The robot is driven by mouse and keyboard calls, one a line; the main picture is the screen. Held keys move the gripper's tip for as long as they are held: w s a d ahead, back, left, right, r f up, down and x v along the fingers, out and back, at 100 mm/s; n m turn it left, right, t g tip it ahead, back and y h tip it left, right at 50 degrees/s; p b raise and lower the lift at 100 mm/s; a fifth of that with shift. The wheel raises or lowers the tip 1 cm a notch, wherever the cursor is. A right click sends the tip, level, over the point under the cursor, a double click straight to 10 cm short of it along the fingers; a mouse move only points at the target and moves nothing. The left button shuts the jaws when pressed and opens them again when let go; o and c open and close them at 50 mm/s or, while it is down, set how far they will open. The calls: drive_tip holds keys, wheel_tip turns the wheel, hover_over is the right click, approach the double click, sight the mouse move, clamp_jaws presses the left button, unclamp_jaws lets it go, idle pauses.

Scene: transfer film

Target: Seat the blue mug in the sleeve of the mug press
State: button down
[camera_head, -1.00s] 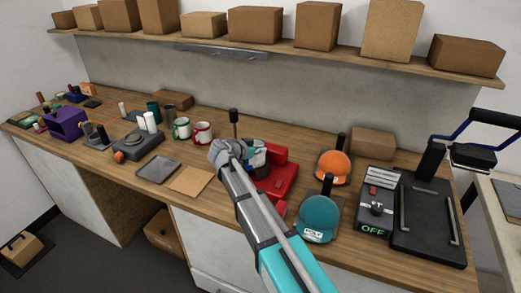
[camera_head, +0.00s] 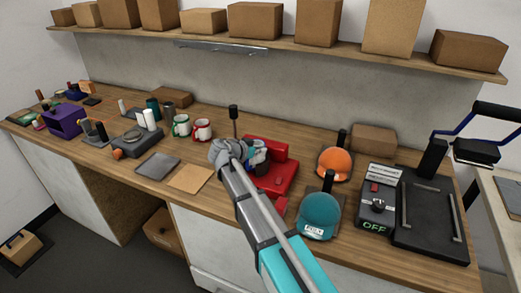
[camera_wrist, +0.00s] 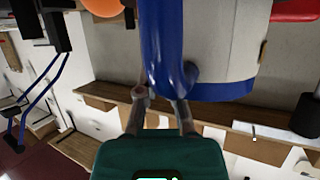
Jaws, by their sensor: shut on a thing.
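The blue mug (camera_wrist: 225,45) fills the upper middle of the wrist view, with a pale grey-white body and blue handle and rim. My gripper (camera_wrist: 160,95) is shut on it at the blue handle. In the head view my gripper (camera_head: 259,154) is at the red mug press (camera_head: 283,178), in front of its left part. My arm and wrist hide most of the mug and the sleeve there, so I cannot tell whether the mug is inside the sleeve. The press's lever with a black knob (camera_head: 233,112) stands upright behind my wrist.
A green-trimmed mug (camera_head: 181,126) and a red-trimmed mug (camera_head: 202,130) stand left of the press. A teal cap (camera_head: 318,217) and an orange cap (camera_head: 334,164) sit close on its right. A brown sheet (camera_head: 190,179) lies at the counter's front.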

drive_tip(key=shift+f+b, duration=0.9)
drive_tip(key=shift+f, duration=0.05)
drive_tip(key=c, duration=0.7)
unclamp_jaws()
drive_tip(key=shift+r, duration=0.2)
wheel_tip(320, 180, up, 12)
drive_tip(key=p, duration=1.2)
drive_tip(key=shift+r+p, duration=0.15)
drive_tip(key=shift+p, duration=0.25)
